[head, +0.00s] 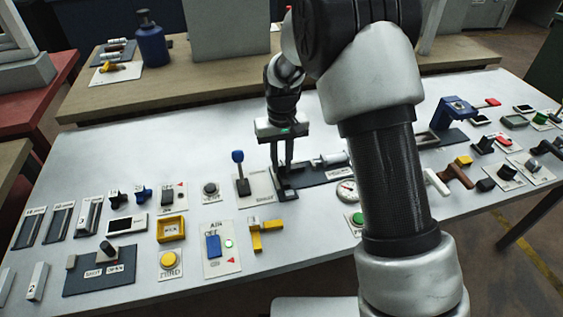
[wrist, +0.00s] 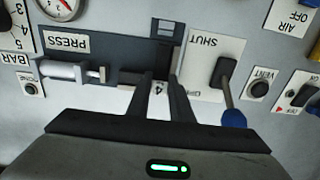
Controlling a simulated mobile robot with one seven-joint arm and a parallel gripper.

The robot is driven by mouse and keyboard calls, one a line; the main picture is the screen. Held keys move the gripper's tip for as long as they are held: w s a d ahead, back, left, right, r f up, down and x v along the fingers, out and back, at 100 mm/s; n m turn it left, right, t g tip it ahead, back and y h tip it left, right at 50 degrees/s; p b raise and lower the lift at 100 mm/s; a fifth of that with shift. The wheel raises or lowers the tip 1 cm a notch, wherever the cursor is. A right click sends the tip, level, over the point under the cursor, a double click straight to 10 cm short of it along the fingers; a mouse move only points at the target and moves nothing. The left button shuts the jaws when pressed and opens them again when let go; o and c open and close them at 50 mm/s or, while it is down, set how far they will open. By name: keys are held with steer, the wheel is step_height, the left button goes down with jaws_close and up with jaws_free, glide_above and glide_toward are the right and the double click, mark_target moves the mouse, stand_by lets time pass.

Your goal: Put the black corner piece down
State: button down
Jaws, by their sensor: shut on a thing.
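My gripper (head: 281,180) reaches down to the white table, its two dark fingers nearly together. It is shut on the black corner piece (head: 287,196), which sits low at the fingertips, at or just above the table surface; I cannot tell whether it touches. In the wrist view my gripper (wrist: 162,76) also shows, with the black corner piece (wrist: 166,32) just beyond the fingertips, beside the dark press plate (wrist: 115,52). The fingers hide part of the piece.
A blue-knobbed lever (head: 238,158) stands close left of my gripper on the SHUT plate. A press cylinder (head: 330,160) and a gauge (head: 346,190) lie to the right. A yellow piece (head: 266,235) lies in front. Several other fixtures crowd the table.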

steer(key=shift+f, duration=0.1)
steer(key=c, duration=1.6)
jaws_free()
